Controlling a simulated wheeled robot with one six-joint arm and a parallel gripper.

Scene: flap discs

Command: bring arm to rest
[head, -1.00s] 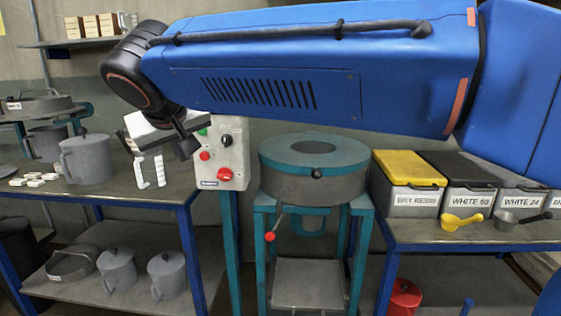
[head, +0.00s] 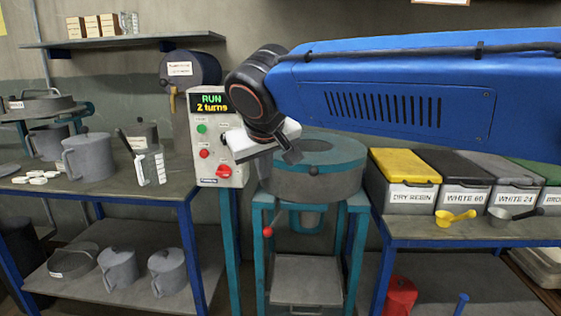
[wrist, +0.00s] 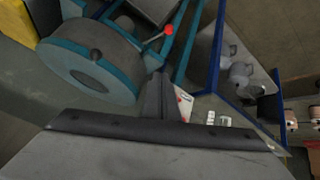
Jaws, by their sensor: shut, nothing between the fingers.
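My blue arm (head: 390,95) reaches in from the right across the head view. My gripper (head: 292,153) hangs from its black wrist, in front of the teal-rimmed round mixer (head: 310,180) as the picture shows it. Its dark fingers are together and hold nothing. The wrist view shows the shut fingers (wrist: 160,100) too, with the mixer (wrist: 90,65) at upper left. Part of the mixer's top is hidden behind the gripper in the head view.
A control box (head: 217,140) left of my wrist reads "RUN 2 turns". Grey jugs (head: 90,157) stand on the left bench. Lidded bins (head: 405,180) and scoops (head: 455,218) sit on the right table. A wall shelf (head: 120,42) is at upper left.

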